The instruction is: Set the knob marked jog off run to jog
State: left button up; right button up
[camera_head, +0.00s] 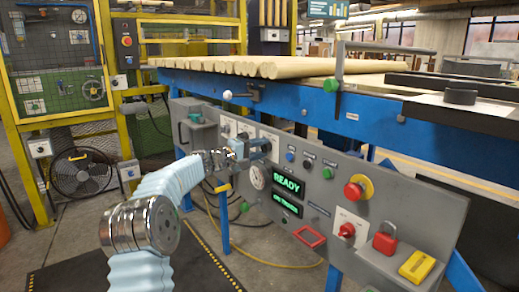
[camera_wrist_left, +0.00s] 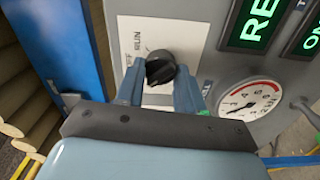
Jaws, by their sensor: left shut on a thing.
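The black knob (camera_wrist_left: 160,68) sits on a white plate (camera_wrist_left: 190,32) in the left wrist view. The word RUN shows on the plate, with part of another word below it; the jog mark is not readable. My left gripper (camera_wrist_left: 159,84) has one finger on each side of the knob and is shut on it. In the head view my left gripper (camera_head: 252,150) is at the grey control panel (camera_head: 325,190), and it hides the knob there. I cannot tell which mark the knob points to. My right gripper is not in view.
A round gauge (camera_wrist_left: 249,100) and green-lit displays (camera_wrist_left: 262,22) are close to the gripper. Farther right on the panel are a red emergency button (camera_head: 354,191), a red rotary switch (camera_head: 347,230), a red padlock (camera_head: 385,240) and a yellow box (camera_head: 417,266). Wood poles (camera_head: 270,68) lie above.

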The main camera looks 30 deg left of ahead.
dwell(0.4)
pick_arm(q)
jog(key=o, duration=1)
jog(key=shift+o, duration=0.2)
jog(key=shift+s+a, duration=0.1)
jog(key=b+v, duration=0.2)
jog(key=v, duration=1.1)
jog(key=shift+s, duration=0.3)
jog(key=shift+a+f, duration=0.1)
jog(key=shift+a, duration=0.05)
